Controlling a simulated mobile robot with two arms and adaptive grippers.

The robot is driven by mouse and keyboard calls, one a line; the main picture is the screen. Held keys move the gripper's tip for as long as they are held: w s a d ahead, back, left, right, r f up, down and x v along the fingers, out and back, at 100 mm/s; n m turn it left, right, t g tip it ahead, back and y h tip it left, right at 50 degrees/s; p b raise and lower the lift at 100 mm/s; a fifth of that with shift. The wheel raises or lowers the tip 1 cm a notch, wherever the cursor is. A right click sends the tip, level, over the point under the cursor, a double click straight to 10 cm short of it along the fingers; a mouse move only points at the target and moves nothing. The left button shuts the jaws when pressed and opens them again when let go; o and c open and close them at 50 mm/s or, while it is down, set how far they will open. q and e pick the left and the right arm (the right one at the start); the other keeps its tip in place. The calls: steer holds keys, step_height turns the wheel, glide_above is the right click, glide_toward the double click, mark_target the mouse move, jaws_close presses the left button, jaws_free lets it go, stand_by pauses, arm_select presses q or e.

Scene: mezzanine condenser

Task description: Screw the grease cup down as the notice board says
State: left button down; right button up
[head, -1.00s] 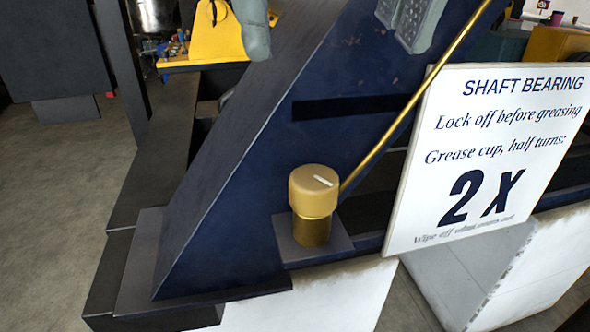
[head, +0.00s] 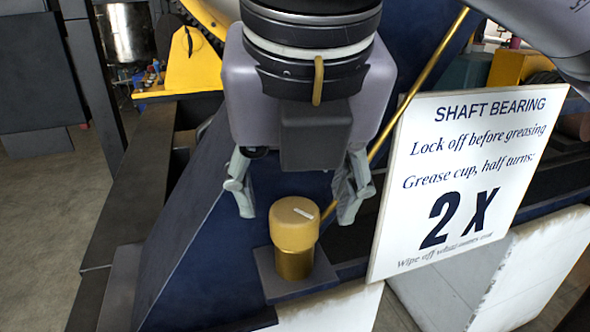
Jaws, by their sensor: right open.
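The grease cup (head: 294,225) is a brass-coloured cap with a white mark on its top, on a darker brass body. It stands upright on a small dark plate (head: 268,272) at the foot of the blue frame. The white notice board (head: 462,178) to its right reads "SHAFT BEARING", "Lock off before greasing", "Grease cup, half turns: 2 X", with a partly unclear wiping line below. My right gripper (head: 296,208) points down over the cup. Its fingers are spread wide, to the left and right of the cap, and hold nothing. My left gripper is out of view.
A brass rod (head: 432,62) slants up from behind the cup, passing close by my right gripper. The blue frame (head: 190,235) rises behind the cup. A yellow part (head: 192,68) stands at the back left. Grey floor (head: 45,200) is open at the left.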

mark_target(295, 213)
steer(key=shift+p+x, duration=0.3)
steer(key=shift+x, duration=1.55)
steer(key=shift+c, duration=0.5)
steer(key=c, duration=1)
steer(key=shift+c, duration=0.2)
